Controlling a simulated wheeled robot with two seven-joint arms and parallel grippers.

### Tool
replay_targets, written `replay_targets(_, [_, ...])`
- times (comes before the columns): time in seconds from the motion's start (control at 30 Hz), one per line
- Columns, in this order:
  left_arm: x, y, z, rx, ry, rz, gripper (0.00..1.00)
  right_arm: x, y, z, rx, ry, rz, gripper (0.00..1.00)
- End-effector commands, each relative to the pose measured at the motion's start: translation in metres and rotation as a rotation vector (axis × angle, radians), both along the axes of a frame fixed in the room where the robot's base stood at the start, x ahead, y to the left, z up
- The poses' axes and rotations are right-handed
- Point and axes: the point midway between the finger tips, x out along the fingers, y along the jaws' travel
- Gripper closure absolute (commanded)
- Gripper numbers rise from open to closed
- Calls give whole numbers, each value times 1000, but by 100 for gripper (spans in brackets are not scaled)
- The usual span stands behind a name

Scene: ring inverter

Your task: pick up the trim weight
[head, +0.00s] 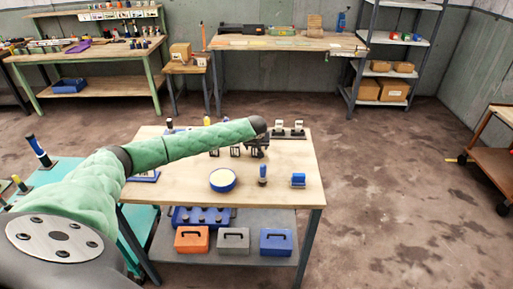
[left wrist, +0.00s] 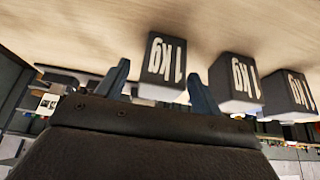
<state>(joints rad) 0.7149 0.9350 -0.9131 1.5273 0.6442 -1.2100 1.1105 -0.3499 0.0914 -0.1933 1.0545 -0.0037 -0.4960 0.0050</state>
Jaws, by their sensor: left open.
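Dark weights with white 1kg labels stand in a row on the wooden table (head: 150,190). They include a left one (head: 214,152), a middle one (head: 235,151) and one at the right beneath my wrist. My left gripper (head: 257,148) is over the right end of this row, its fingers partly hidden in the head view. In the left wrist view the open left gripper (left wrist: 159,75) has one 1kg weight (left wrist: 163,66) showing between its fingers, with no visible grip. Two more weights (left wrist: 235,84) (left wrist: 290,95) show to the right. My right gripper is not in view.
A blue round dish with pale contents (head: 222,180), a blue-handled tool (head: 262,174) and a blue block (head: 298,180) stand nearer the front. Two dark items with white labels (head: 279,127) (head: 298,128) stand behind. The table's right front corner is clear.

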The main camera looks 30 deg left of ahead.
Motion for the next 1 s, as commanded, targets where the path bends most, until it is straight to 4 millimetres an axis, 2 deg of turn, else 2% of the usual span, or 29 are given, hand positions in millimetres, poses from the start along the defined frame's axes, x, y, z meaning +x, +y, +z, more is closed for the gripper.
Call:
replay_targets(0.37, [3,2,-6,1,0,0,34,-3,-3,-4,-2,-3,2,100])
replay_targets(0.7, [3,2,-6,1,0,0,100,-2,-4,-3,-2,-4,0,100])
replay_targets(1.0, [4,2,-3,1,-3,1,100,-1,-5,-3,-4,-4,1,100])
